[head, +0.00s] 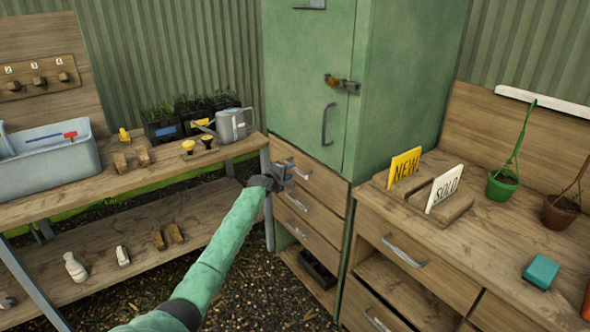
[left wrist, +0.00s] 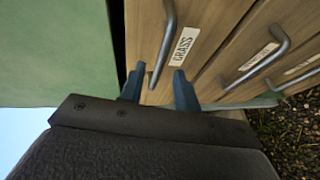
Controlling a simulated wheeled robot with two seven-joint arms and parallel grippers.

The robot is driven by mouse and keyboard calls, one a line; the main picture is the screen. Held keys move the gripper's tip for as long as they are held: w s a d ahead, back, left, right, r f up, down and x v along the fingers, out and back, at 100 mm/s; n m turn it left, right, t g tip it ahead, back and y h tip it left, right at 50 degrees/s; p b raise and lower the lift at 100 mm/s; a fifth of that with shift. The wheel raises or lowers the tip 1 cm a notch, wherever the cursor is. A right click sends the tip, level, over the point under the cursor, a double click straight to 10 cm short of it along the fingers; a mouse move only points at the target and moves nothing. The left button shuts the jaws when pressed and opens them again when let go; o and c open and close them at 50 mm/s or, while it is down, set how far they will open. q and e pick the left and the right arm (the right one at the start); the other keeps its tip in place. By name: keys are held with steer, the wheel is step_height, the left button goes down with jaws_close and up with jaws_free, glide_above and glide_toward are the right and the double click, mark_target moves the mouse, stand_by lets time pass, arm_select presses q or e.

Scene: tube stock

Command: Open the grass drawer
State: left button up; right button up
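The grass drawer (left wrist: 205,30) shows in the left wrist view with its white GRASS label (left wrist: 184,46) and a grey bar handle (left wrist: 167,45). It lies against the green cabinet side of that picture, so it appears to be the top wooden drawer (head: 322,182) in the head view; it looks shut. My left gripper (head: 282,174) is in front of the drawer stack. In the left wrist view its two dark blue fingers (left wrist: 158,86) are apart, with one end of the handle between them; I cannot tell whether they touch it. My right gripper is not in view.
More labelled drawers with bar handles (left wrist: 265,60) lie below. A green cabinet (head: 306,80) with a latch stands above. A bench (head: 165,170) with a watering can (head: 231,125) is left. A right bench (head: 470,240) holds NEW (head: 404,165) and SOLD (head: 444,188) signs and pots.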

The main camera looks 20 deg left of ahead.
mark_target(295, 168)
arm_select(q)
steer(key=shift+x, duration=2.5)
jaws_close()
